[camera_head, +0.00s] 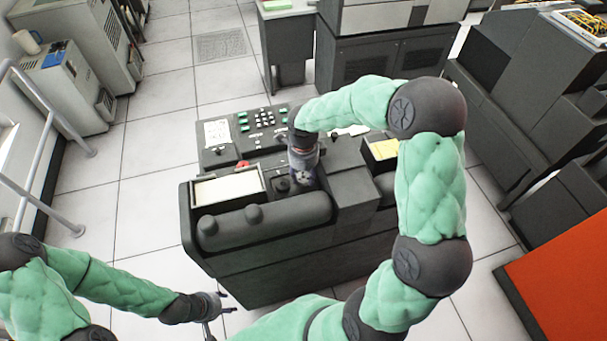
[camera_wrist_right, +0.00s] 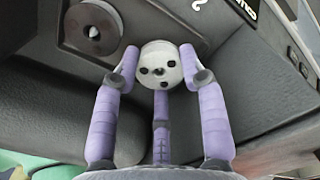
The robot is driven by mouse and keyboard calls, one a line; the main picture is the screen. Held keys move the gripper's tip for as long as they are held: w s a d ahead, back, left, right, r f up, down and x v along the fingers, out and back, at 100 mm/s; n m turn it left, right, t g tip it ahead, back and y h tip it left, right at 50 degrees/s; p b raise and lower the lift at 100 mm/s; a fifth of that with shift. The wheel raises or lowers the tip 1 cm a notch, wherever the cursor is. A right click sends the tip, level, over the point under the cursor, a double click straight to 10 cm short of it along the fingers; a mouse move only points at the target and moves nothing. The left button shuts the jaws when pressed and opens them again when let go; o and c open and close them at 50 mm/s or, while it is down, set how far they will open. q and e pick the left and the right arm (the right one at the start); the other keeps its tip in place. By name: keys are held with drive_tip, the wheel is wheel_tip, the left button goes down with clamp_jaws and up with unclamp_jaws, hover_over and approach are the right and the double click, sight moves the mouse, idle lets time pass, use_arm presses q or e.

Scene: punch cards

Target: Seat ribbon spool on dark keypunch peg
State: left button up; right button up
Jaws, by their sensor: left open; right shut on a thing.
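My right gripper (camera_head: 303,180) is over the top of the dark keypunch (camera_head: 262,249), beside a round dark knob-like part (camera_head: 282,185). In the right wrist view its purple fingers (camera_wrist_right: 160,68) are shut on a pale round piece with several dark holes (camera_wrist_right: 160,52), which looks like the ribbon spool. A dark round disc with a raised hub (camera_wrist_right: 93,27) stands on the panel to the left of the held spool, apart from it; I cannot tell whether it is the peg. My left gripper (camera_head: 216,303) is open and empty, low at the left front of the keypunch.
A cream card tray (camera_head: 228,188) and a keyboard panel with green keys (camera_head: 250,124) are on the keypunch. A dark rounded roller cover (camera_head: 265,220) runs along its front. Tall cabinets stand behind and at right. A grey handrail (camera_head: 50,105) is at left.

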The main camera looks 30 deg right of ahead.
sight(304, 178)
drive_tip(key=shift+f+b, duration=0.35)
drive_tip(key=shift+b, duration=0.25)
idle(0.5)
idle(0.3)
drive_tip(key=o, duration=1.1)
drive_tip(key=o, duration=0.3)
drive_tip(key=shift+r+p, duration=2.55)
drive_tip(key=shift+r, duration=2)
